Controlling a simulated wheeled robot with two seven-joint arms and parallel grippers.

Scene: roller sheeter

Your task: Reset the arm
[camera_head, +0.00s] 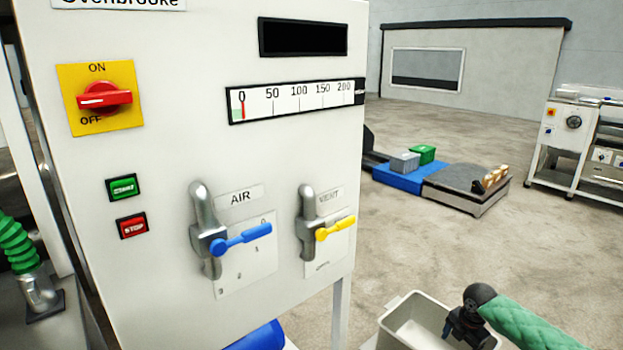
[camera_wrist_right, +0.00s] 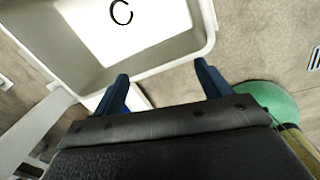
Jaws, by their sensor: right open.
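My right arm, in a green quilted sleeve (camera_head: 530,322), comes in from the lower right of the head view. Its dark gripper (camera_head: 464,328) is beside and partly in front of a pale bin (camera_head: 396,308), clear of the machine panel. In the right wrist view the two blue fingers of the right gripper (camera_wrist_right: 163,84) are spread apart with nothing between them. The bin (camera_wrist_right: 150,62) lies beyond the fingertips, with a black C-shaped ring (camera_wrist_right: 121,12) in it. I cannot tell whether the gripper touches the bin.
A white machine panel (camera_head: 150,40) fills the left, with a red switch (camera_head: 104,98), a blue lever (camera_head: 242,238) and a yellow lever (camera_head: 335,228). Open floor (camera_head: 440,240) lies right of the panel.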

